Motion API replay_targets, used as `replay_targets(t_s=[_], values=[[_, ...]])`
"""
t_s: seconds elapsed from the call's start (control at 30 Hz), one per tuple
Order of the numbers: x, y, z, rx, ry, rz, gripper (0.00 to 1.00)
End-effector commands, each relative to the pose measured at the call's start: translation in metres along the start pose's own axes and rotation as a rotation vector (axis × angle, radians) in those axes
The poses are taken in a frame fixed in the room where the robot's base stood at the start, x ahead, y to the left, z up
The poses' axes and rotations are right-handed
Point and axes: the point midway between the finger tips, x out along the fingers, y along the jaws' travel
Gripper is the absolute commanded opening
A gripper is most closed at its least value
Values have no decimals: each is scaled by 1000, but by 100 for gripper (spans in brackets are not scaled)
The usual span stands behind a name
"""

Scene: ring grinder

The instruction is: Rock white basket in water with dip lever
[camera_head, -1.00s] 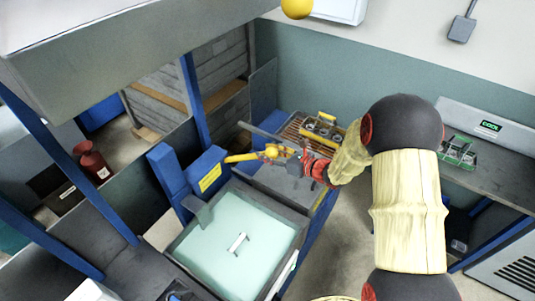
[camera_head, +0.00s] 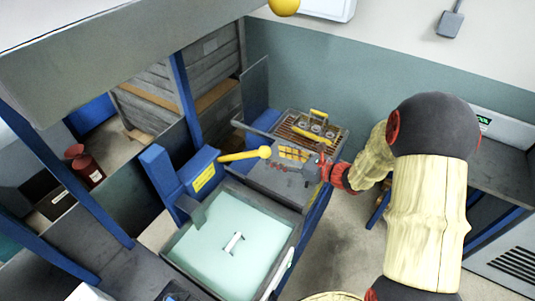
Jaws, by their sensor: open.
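The dip lever is a yellow bar with a round yellow knob (camera_head: 265,152), reaching right from a blue housing (camera_head: 203,174) behind the tank. A square tank (camera_head: 293,232) holds pale green water (camera_head: 215,235). A small white handle (camera_head: 234,243) shows in the middle of the water; I cannot make out the rest of a white basket. My gripper (camera_head: 316,166) is right of the knob, clear of it, over the grey ledge behind the tank. It is open and holds nothing that I can see. Its fingers are small and partly unclear.
A grey ledge (camera_head: 268,180) with a yellow-marked panel (camera_head: 294,153) lies behind the tank. Beyond it a rack (camera_head: 300,125) holds several round parts and a yellow handle. A blue post (camera_head: 188,100) stands at the left. A grey bench (camera_head: 505,165) is at the right, with open floor between.

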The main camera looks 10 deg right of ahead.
Motion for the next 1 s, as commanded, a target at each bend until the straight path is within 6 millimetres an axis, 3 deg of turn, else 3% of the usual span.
replay_targets(t_s=[0.1,0.3,0.9,1.0], values=[[-20,-1,0,1,-1,-4,52],[-34,0,0,1,0,-1,52],[-36,0,0,-13,1,0,52],[-36,5,-10,-82,34,18,52]])
